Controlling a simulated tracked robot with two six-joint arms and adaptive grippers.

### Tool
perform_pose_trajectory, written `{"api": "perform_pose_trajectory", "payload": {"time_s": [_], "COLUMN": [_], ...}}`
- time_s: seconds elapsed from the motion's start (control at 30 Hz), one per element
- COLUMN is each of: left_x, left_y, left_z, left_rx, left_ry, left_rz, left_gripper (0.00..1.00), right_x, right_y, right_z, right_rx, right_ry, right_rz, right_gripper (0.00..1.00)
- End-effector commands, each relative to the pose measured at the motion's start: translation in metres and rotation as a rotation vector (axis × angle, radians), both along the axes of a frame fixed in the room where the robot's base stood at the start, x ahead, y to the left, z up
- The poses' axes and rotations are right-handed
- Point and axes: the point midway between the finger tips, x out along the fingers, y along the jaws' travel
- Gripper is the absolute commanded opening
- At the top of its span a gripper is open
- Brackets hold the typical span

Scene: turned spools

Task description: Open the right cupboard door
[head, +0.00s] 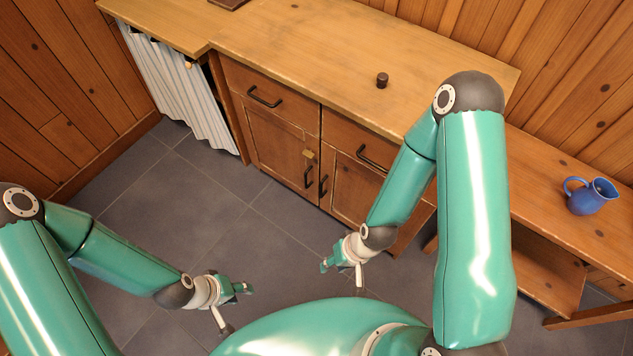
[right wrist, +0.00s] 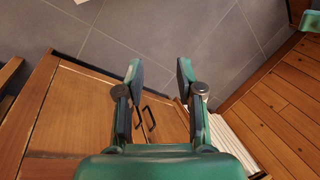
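The right cupboard door (head: 346,190) is a wooden panel under a drawer, partly hidden by my right arm; it looks closed. Its dark upright handle (head: 323,186) is beside the left door's handle (head: 308,177). A small brass-coloured piece (head: 308,153) sits near the top where the doors meet. The right door (right wrist: 90,110) also shows in the right wrist view, with both handles partly behind the fingers. My right gripper (head: 326,265) is in front of the cupboard, apart from it, open and empty between its fingers (right wrist: 160,75). My left gripper (head: 246,287) hangs over the floor; its opening is unclear.
A dark knob-like spool (head: 382,80) stands on the worktop (head: 310,50). A striped curtain (head: 180,85) hangs left of the cupboard. A blue jug (head: 590,196) stands on the bench (head: 540,170) at right. The tiled floor (head: 200,195) before the cupboard is clear.

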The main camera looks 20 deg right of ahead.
Motion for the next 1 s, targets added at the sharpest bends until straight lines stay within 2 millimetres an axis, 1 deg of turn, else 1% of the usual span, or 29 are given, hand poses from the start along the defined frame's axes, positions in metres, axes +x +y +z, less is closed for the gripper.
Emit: {"api": "perform_pose_trajectory", "payload": {"time_s": [0.33,0.47,0.57,0.67,0.7,0.77,0.8,0.87,0.9,0.97,1.0], "left_x": [-0.001,0.000,0.000,-0.001,-0.001,-0.001,-0.001,-0.001,-0.001,-0.001,-0.001], "left_y": [0.000,0.000,0.000,0.000,0.000,0.000,0.000,0.000,0.000,0.000,0.000], "left_z": [-0.002,-0.018,-0.043,-0.078,-0.094,-0.119,-0.135,-0.159,-0.175,-0.199,-0.215], "left_rx": [0.000,0.000,0.000,0.000,0.000,0.000,0.000,0.000,0.000,0.000,0.000], "left_ry": [0.001,0.001,0.001,0.001,0.001,0.001,0.001,0.001,0.001,0.001,0.001], "left_rz": [0.000,0.000,0.000,0.000,0.000,0.000,0.000,0.000,0.000,0.000,0.000], "left_gripper": [0.40,0.40,0.40,0.40,0.40,0.40,0.40,0.40,0.40,0.40,0.40], "right_x": [0.001,0.009,0.024,0.046,0.056,0.073,0.084,0.101,0.111,0.125,0.134], "right_y": [0.000,0.001,-0.003,-0.003,-0.003,-0.004,-0.005,-0.007,-0.008,-0.010,-0.012], "right_z": [-0.002,-0.019,-0.045,-0.079,-0.095,-0.117,-0.131,-0.150,-0.162,-0.179,-0.189], "right_rx": [-0.001,-0.011,-0.033,-0.064,-0.081,-0.109,-0.128,-0.159,-0.180,-0.213,-0.235], "right_ry": [-0.003,-0.034,-0.093,-0.181,-0.224,-0.294,-0.344,-0.418,-0.470,-0.543,-0.593], "right_rz": [-0.001,-0.014,-0.037,-0.069,-0.086,-0.111,-0.127,-0.152,-0.168,-0.190,-0.206], "right_gripper": [0.37,0.37,0.37,0.37,0.37,0.37,0.37,0.37,0.37,0.37,0.37]}}
